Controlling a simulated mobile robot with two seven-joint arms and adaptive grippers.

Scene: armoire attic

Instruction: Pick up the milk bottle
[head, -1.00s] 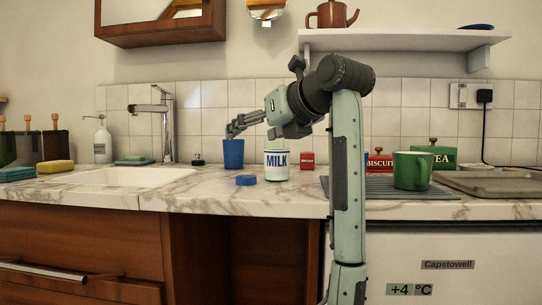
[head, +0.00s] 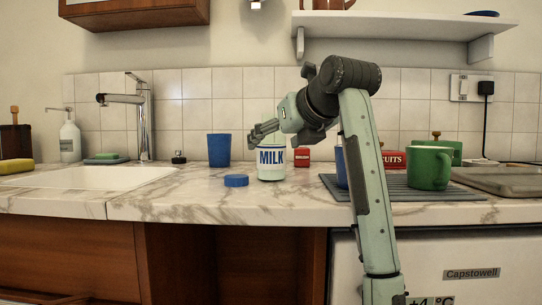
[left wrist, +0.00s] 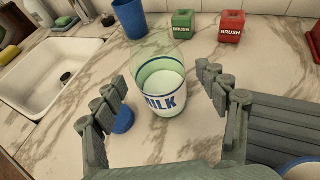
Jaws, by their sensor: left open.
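The milk bottle (head: 271,165) stands upright on the marble counter, with a white label reading MILK in blue. In the left wrist view the bottle (left wrist: 160,88) is clear glass, with white milk low inside and no cap on it. My left gripper (head: 263,131) is open, just above the bottle's visible body, and hides its upper part in the head view. In the left wrist view the bottle is ahead between the spread fingers, with gaps on both sides. I cannot tell whether they touch it. My right gripper is not in view.
A blue lid (head: 236,180) lies left of the bottle. A blue cup (head: 219,150) stands behind left, and a red brush box (head: 301,157) behind right. The sink (head: 88,178) is left. A green mug (head: 429,168) stands right, on a grey mat (head: 455,194).

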